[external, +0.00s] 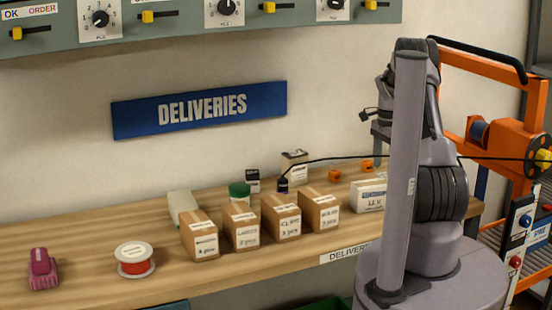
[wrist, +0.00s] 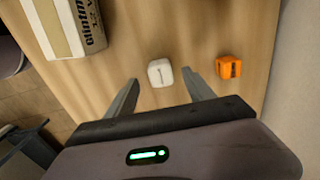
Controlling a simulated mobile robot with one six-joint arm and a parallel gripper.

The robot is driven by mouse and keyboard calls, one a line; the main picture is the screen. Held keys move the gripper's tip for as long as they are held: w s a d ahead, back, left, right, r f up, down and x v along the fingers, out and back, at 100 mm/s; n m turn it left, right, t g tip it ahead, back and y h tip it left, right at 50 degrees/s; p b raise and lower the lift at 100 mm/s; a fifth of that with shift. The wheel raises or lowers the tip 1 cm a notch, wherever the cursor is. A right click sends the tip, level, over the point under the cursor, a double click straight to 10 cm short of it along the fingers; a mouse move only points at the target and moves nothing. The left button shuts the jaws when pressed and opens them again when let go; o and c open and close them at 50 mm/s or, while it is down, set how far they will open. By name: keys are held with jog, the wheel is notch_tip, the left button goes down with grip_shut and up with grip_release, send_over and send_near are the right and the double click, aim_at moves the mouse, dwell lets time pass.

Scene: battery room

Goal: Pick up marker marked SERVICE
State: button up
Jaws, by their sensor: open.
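No label reading SERVICE is legible in either view. In the wrist view a small white block (wrist: 160,73) with a thin dark mark on its face lies on the wooden table, just past and between my fingertips. I cannot tell whether it is the SERVICE marker. My gripper (wrist: 160,88) is open and empty, its two fingers spread to either side of the block's line. In the external view my arm and column hide the block, and the gripper is not clearly seen.
An orange block (wrist: 229,67) lies right of the white one. A labelled 12 V box (wrist: 68,25) is at upper left; it also shows in the external view (external: 367,197). Several cardboard boxes (external: 281,219), a red spool (external: 136,261) and a pink item (external: 42,269) stand further left.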

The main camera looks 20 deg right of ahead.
aim_at(383, 175)
notch_tip(383, 175, down, 5)
jog(key=shift+r+b, duration=0.15)
jog(key=shift+b, duration=0.55)
jog(key=shift+r, duration=0.1)
grip_shut()
